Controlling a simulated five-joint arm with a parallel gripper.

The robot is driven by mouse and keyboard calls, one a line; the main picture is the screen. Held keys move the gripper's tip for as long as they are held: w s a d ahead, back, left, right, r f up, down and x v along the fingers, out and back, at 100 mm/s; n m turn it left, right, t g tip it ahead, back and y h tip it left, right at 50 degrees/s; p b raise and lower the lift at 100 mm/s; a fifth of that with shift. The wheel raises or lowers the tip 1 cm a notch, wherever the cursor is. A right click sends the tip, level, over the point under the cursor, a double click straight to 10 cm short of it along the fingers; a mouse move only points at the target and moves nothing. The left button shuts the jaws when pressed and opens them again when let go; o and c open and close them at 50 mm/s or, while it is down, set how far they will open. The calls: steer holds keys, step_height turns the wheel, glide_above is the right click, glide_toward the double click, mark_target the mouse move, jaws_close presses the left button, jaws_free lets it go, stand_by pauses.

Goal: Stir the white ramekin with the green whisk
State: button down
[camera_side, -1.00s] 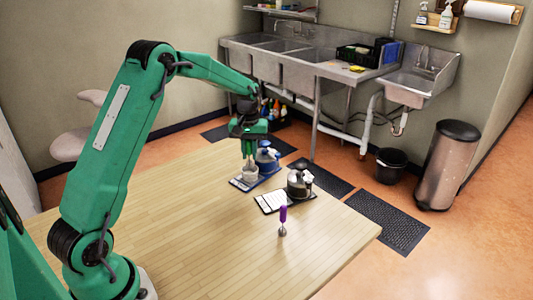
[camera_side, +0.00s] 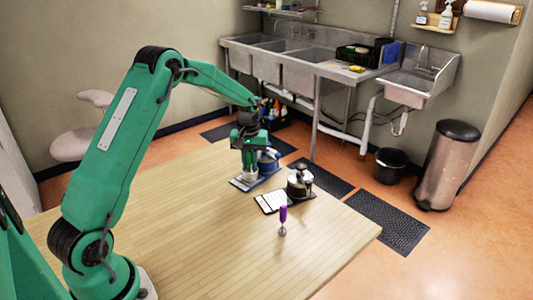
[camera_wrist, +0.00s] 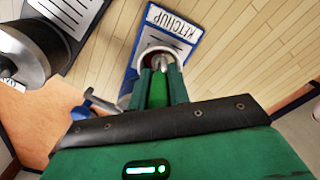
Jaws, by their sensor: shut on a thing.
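The white ramekin (camera_side: 250,176) stands on the blue ketchup card at the far part of the table. In the wrist view its pale rim (camera_wrist: 146,53) shows around a reddish inside. My gripper (camera_side: 249,163) is directly above the ramekin and pointing down. It is shut on the green whisk (camera_wrist: 158,90), whose handle shows between the fingers in the wrist view. The whisk's lower end points into the ramekin's mouth; its depth and any contact with the wall are hidden. A purple-handled whisk (camera_side: 283,214) stands apart, nearer the front of the table.
A blue, silver-topped container (camera_side: 268,160) is close beside the ramekin, to its right. A dark, silver-topped container (camera_side: 300,181) stands farther right by a black-edged card (camera_side: 270,202). The ketchup card (camera_wrist: 172,25) extends past the ramekin. The table's (camera_side: 180,230) front and left are clear.

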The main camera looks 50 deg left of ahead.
steer(key=shift+r, duration=0.1)
step_height(320, 180, up, 5)
steer(key=shift+s+r, duration=0.1)
steer(key=shift+s, duration=0.3)
step_height(320, 180, down, 6)
steer(key=shift+r, duration=0.25)
steer(key=shift+w+d+f, duration=0.1)
steer(key=shift+w+d, duration=0.1)
steer(key=shift+d, duration=0.15)
